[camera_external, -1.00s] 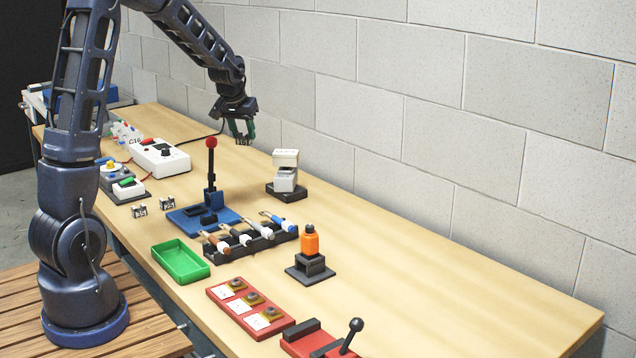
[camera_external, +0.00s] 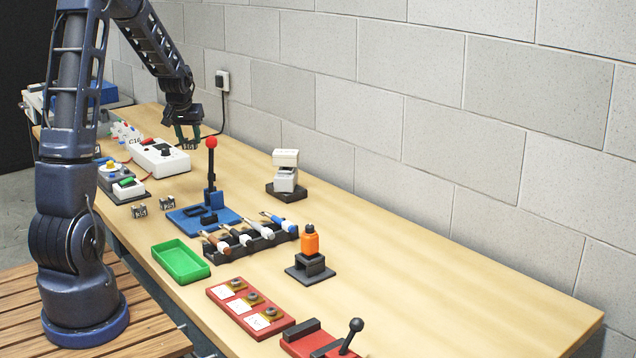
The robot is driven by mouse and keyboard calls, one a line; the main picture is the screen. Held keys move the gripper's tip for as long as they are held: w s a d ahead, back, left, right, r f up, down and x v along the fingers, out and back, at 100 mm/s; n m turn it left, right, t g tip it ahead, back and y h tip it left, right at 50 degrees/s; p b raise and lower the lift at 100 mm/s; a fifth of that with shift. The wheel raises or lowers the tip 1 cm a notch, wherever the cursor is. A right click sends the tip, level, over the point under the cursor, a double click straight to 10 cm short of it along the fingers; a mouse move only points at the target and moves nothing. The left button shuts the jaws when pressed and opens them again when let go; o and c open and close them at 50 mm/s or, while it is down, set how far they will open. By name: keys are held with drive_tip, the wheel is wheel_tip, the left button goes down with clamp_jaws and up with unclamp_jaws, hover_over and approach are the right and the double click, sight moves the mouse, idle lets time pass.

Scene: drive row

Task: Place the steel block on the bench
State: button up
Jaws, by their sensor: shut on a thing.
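My gripper (camera_external: 188,142) is above the far part of the bench (camera_external: 440,270), just right of the white control box. It is shut on a small grey thing between its fingertips, which I take for the steel block (camera_external: 189,146). The block is small and mostly hidden by the fingers. It appears held above the bench top, though the exact gap is hard to tell. Two small metallic pieces with dark markings, one (camera_external: 139,211) and another (camera_external: 167,203), stand on the bench near its left edge.
The white control box (camera_external: 160,158) with knobs and a red cable stands beside my gripper. Nearer are a blue-based lever (camera_external: 211,180) with a red ball, a tool rack (camera_external: 262,240), a green tray (camera_external: 180,262) and a white stacked device (camera_external: 286,175). The bench's right side is clear.

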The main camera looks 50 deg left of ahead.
wheel_tip(320, 180, down, 17)
drive_tip(key=shift+r, duration=0.15)
idle(0.5)
drive_tip(key=o, duration=1.1)
drive_tip(key=shift+o, duration=0.2)
drive_tip(key=v, duration=1.2)
drive_tip(key=shift+d, duration=0.1)
